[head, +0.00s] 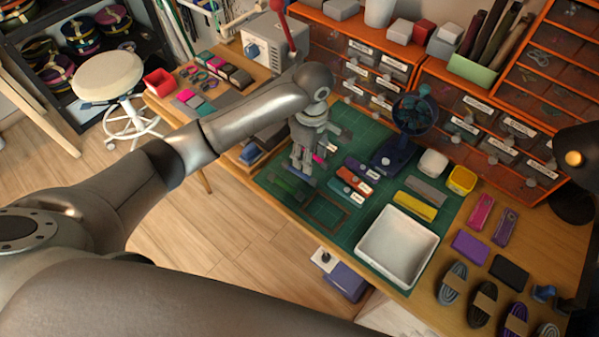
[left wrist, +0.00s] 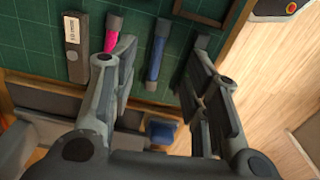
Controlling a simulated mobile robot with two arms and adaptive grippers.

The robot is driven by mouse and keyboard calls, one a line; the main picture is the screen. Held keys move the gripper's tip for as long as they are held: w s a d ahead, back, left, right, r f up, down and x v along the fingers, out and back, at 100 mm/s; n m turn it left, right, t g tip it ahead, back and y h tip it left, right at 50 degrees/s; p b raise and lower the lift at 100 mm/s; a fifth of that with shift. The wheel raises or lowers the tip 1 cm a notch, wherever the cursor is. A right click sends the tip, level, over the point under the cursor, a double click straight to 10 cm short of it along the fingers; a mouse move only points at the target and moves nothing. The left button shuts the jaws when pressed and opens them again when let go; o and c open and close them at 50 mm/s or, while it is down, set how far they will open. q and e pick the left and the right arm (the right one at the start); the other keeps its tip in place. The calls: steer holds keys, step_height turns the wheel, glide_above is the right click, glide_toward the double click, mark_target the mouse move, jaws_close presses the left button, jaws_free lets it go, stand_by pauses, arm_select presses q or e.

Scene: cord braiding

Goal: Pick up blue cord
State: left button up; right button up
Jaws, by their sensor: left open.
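The blue cord (left wrist: 157,55) is a short dark-blue bar with grey ends. It lies on the green cutting mat (head: 262,178) near the mat's edge, and shows most clearly in the left wrist view. My left gripper (left wrist: 166,48) is open, with one finger on each side of the blue cord and nothing held. In the head view my left gripper (head: 303,172) points down over the left part of the mat and hides much of what is below it. A pink cord (left wrist: 112,32) lies just left of the blue one, partly behind the left finger.
A grey block marked 10 mm (left wrist: 76,50) lies left of the pink cord. A white tray (head: 431,243) sits at the mat's front right. Orange drawer units (head: 420,65) stand along the back. Several cord bundles (head: 483,303) lie at the right.

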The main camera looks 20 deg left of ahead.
mark_target(307, 177)
arm_select(q)
steer(key=f, duration=0.8)
steer(key=shift+a+f, duration=0.25)
steer(key=shift+f, duration=0.15)
jaws_close()
